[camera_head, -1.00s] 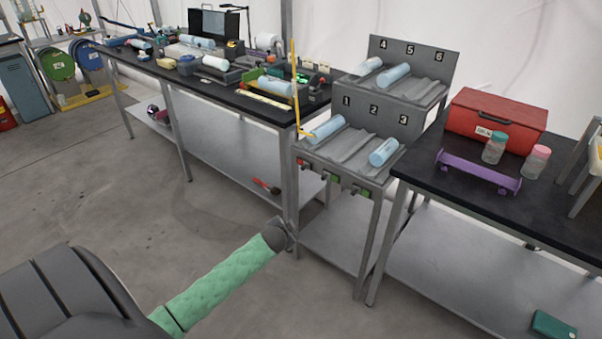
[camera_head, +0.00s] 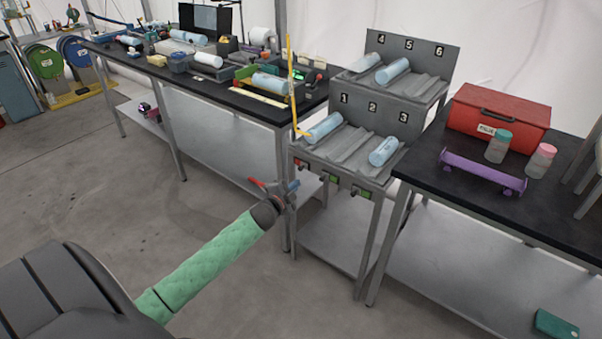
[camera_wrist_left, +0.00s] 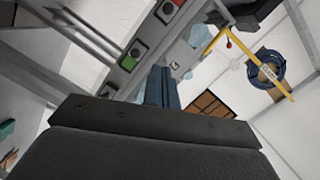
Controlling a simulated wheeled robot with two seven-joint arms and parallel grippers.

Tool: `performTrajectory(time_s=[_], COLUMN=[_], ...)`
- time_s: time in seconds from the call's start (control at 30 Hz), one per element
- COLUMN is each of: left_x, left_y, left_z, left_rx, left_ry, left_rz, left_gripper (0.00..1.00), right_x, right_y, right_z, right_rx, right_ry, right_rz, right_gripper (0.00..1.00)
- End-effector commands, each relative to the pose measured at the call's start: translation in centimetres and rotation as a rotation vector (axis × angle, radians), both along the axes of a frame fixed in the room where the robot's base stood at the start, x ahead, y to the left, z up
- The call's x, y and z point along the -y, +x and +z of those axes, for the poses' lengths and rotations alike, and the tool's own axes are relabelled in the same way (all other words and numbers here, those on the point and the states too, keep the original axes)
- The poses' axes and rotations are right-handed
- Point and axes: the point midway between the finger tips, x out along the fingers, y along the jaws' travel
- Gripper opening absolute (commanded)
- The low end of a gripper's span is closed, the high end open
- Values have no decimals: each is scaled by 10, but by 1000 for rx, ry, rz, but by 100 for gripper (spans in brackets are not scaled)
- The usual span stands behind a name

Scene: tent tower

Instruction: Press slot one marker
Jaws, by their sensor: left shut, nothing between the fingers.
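The grey sloped rack (camera_head: 345,150) has slots labelled 1, 2 and 3 on its lower tier. Along its front edge are small square markers. The one below slot one (camera_head: 301,164) looks red, and the two to its right (camera_head: 331,178) look green. In the left wrist view a red-centred marker (camera_wrist_left: 167,9) and a green-centred one (camera_wrist_left: 137,50) show on the panel. My left gripper (camera_head: 291,188) is shut and empty, below and in front of the rack's left front corner, apart from the markers. Its fingers (camera_wrist_left: 162,85) point toward the panel. My right gripper is not in view.
Light-blue cylinders (camera_head: 323,127) lie in slots one and three. A bent yellow rod (camera_head: 291,85) stands at the rack's left corner. A black-topped table (camera_head: 235,97) adjoins on the left, another (camera_head: 455,195) with a red toolbox (camera_head: 497,117) on the right.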

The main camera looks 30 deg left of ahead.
Motion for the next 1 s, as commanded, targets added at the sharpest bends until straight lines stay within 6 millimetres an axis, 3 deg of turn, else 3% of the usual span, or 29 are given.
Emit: performTrajectory(time_s=[0.27,0.9,1.0], left_x=[-1,-7,-22], left_y=[17,103,102], left_z=[0,-9,-18], left_rx=[0,-1,-4], left_ry=[-2,-2,0], left_rz=[1,2,3], left_gripper=[0,0,0], right_x=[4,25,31], right_y=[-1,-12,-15], right_z=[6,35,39], right_rx=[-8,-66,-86], right_ry=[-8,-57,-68], right_rz=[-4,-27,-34], right_gripper=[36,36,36])
